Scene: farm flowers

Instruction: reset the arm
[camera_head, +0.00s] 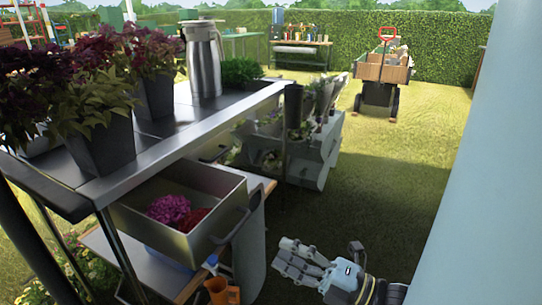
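My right gripper (281,256) shows at the lower middle, low over the grass, to the right of the metal table. Its grey fingers point left, and nothing shows held in them. From this angle I cannot tell how far apart the fingers are. My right arm runs from it toward the lower right edge. My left gripper is not in view.
The metal table (175,127) carries potted flowers (100,140) and a steel jug (203,60). Its open drawer (215,187) holds pink and red flowers. An orange cup (217,291) stands below. A wagon (384,70) stands far back. Grass right of the table is open.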

